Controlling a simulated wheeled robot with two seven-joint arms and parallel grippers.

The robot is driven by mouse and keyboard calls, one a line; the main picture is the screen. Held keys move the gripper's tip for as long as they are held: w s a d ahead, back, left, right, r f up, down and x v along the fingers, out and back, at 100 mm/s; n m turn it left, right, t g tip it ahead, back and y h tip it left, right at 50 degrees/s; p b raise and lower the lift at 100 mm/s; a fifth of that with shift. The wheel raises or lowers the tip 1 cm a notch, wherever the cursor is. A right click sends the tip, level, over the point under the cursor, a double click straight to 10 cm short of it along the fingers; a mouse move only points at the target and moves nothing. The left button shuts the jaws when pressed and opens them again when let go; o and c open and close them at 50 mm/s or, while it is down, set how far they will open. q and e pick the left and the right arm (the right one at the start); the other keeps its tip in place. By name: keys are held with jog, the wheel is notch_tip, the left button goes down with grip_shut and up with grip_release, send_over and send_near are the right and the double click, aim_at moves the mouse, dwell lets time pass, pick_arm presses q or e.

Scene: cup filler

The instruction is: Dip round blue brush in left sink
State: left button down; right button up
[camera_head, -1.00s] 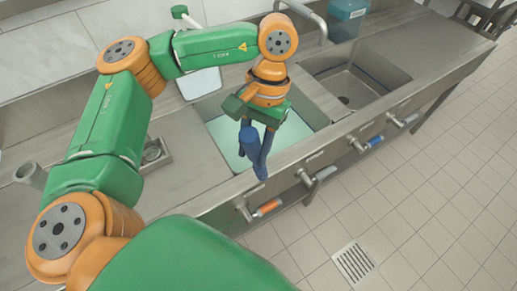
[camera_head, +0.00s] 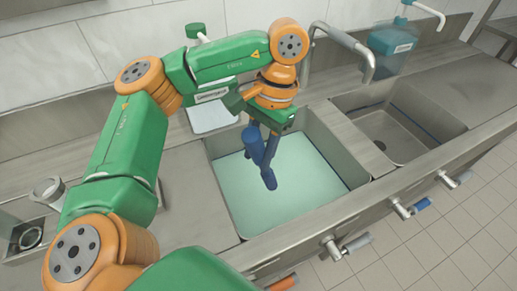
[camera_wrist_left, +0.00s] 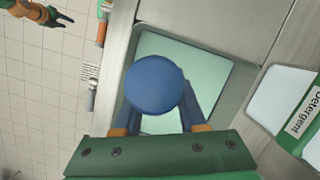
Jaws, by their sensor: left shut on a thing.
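The round blue brush (camera_head: 252,142) is held in my left gripper (camera_head: 265,150), above the left sink in the head view. Its round blue end (camera_wrist_left: 155,85) faces the camera in the left wrist view and hides part of the fingers. The brush's lower end points down over the sink; I cannot tell whether it touches the liquid. The left sink (camera_head: 325,145) holds pale green liquid (camera_head: 310,190). My right gripper (camera_wrist_left: 62,18) shows small at the top left of the left wrist view, away from the sink; its jaws are unclear.
A curved faucet (camera_head: 350,42) rises behind the divider. The empty right sink (camera_head: 425,120) has a drain. A blue dispenser (camera_head: 393,45) stands behind it. A detergent container (camera_wrist_left: 300,115) is beside the left sink. Coloured-handled valves (camera_head: 358,242) line the front.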

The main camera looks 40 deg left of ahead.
aim_at(257, 129)
pick_arm(q)
jog(key=w+b+x, duration=0.2)
jog(key=b+x, duration=0.7)
jog(key=x, duration=0.3)
jog(key=shift+w+d+f, duration=0.25)
jog(key=shift+d+f, duration=0.1)
jog(key=shift+d, duration=0.1)
jog(key=shift+r, duration=0.15)
jog(key=s+p+v, duration=0.1)
jog(key=p+v, duration=0.5)
jog(key=s+a+p+v, duration=0.1)
jog(key=p+v, duration=0.5)
jog(key=p, duration=0.1)
jog(key=s+r+p+v, duration=0.1)
jog(key=s+p+v, duration=0.1)
jog(key=p+v, duration=0.4)
jog(key=shift+a+r+p, duration=0.1)
jog(key=shift+r+p, duration=0.3)
jog(key=shift+r, duration=0.1)
jog(key=shift+f, duration=0.25)
